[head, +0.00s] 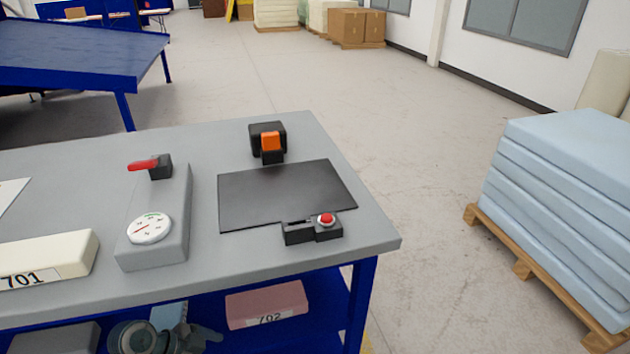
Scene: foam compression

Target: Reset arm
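A grey gauge unit (156,221) with a round dial and a red lever (143,164) stands on the grey workbench (340,250). A cream foam block (52,254) marked 701 lies on the bench to its left. A pink foam block (266,305) marked 702 lies on the blue shelf below. The gripper fingers cannot be made out there. A light blue piece (169,316) shows beside these parts. My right gripper is not in view.
A black mat (285,195) lies on the bench, with a black and orange device (268,140) behind it and a red-button box (314,227) at its front edge. A pallet of blue foam sheets (570,200) stands right, across clear floor.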

